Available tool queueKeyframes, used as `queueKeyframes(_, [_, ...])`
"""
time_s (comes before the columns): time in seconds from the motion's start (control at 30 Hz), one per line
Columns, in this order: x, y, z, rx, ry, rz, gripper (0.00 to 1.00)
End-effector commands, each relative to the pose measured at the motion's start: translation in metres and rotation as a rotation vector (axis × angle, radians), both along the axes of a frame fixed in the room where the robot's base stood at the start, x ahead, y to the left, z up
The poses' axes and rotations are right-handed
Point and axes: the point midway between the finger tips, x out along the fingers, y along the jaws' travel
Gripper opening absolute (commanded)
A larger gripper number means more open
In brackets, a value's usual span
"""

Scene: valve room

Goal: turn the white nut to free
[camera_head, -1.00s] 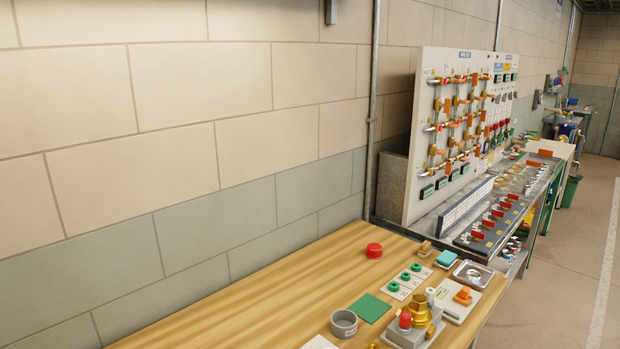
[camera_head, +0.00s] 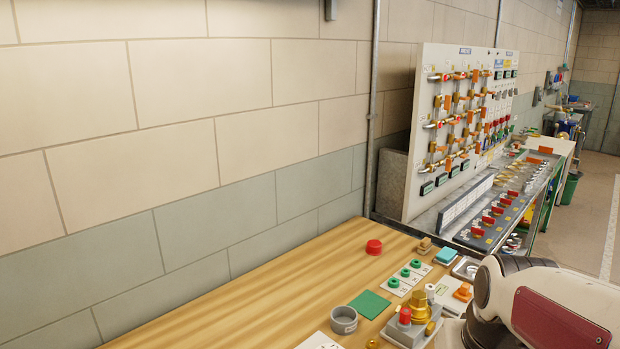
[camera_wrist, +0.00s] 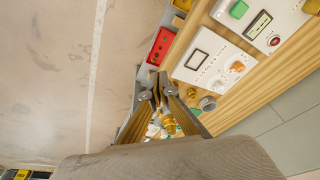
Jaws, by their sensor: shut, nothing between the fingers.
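No white nut is clear enough to name for certain. A small white round piece (camera_head: 430,291) stands beside the brass fitting in the head view and is too small to identify. In the wrist view a small brass part (camera_wrist: 169,125) shows between the finger linkages. My gripper (camera_wrist: 157,88) is shut and empty above the bench edge in the wrist view. Its fingertips are out of sight in the head view.
The wooden bench (camera_head: 270,300) is clear at left.

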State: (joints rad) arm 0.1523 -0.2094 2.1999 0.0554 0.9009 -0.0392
Motion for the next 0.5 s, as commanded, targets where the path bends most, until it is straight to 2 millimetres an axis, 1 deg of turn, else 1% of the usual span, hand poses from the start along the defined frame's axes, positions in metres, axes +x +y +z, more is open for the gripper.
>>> queueKeyframes(0.03, [0.007, -0.003, -0.001, 0.002, 0.005, -0.002, 0.0])
queueKeyframes(0.5, [0.075, -0.024, -0.01, 0.029, 0.02, 0.0, 0.0])
